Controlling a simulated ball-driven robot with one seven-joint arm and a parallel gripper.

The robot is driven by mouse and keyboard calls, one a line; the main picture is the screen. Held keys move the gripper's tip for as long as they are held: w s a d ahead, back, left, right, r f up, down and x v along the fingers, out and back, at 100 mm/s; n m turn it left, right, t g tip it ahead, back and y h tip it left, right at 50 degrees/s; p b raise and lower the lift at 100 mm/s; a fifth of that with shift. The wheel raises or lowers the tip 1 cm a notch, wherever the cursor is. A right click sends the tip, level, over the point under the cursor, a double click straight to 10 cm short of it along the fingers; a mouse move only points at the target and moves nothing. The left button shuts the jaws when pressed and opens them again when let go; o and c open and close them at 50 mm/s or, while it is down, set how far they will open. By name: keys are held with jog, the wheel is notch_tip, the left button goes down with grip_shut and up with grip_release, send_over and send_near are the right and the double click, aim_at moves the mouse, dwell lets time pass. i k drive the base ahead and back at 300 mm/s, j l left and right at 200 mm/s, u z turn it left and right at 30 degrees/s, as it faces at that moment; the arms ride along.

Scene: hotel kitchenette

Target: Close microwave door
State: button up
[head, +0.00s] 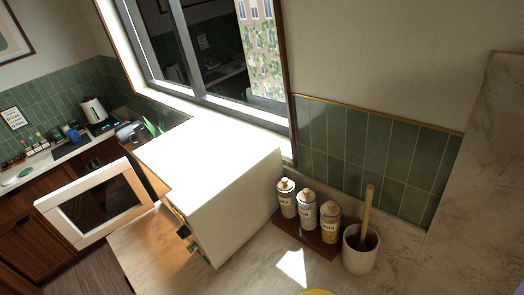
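The white microwave (215,165) stands on the counter in the middle of the view, seen from above and tilted in the picture. Its door (58,199), a white frame around a dark window, stands wide open and extends to the left of the body. Part of the microwave's front, with dark knobs or controls (184,232), shows at its lower left edge. The inside of the microwave is hidden from this angle. My gripper is not seen in the view.
Right of the microwave, several labelled canisters (307,214) stand on a dark tray, beside a white crock (359,250) with a wooden utensil. A yellow thing (317,292) is cut off at the bottom edge. The counter (150,250) before the microwave is clear. A kettle (95,110) stands far left.

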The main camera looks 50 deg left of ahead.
aim_at(47, 205)
jog(key=k+j+z, duration=0.1)
jog(key=j, duration=0.35)
jog(key=k+j, duration=0.25)
jog(key=j, duration=0.15)
jog(key=k+j+z, duration=0.15)
jog(key=j, duration=0.25)
jog(key=k+j, duration=0.2)
jog(key=j, duration=0.2)
jog(key=k+j+z, duration=0.15)
jog(key=j, duration=0.25)
jog(key=k+j, duration=0.1)
jog(key=j, duration=0.45)
jog(key=j+z, duration=0.15)
jog(key=j, duration=0.4)
jog(key=k+j, duration=0.2)
jog(key=j, duration=0.3)
jog(key=k+j+z, duration=0.15)
jog(key=j, duration=0.4)
jog(key=k+j, duration=0.1)
jog(key=j, duration=0.4)
jog(key=k+j+z, duration=0.15)
jog(key=j, duration=0.4)
jog(key=k+j, duration=0.15)
jog(key=j, duration=0.35)
jog(key=k+j+z, duration=0.15)
jog(key=j, duration=0.35)
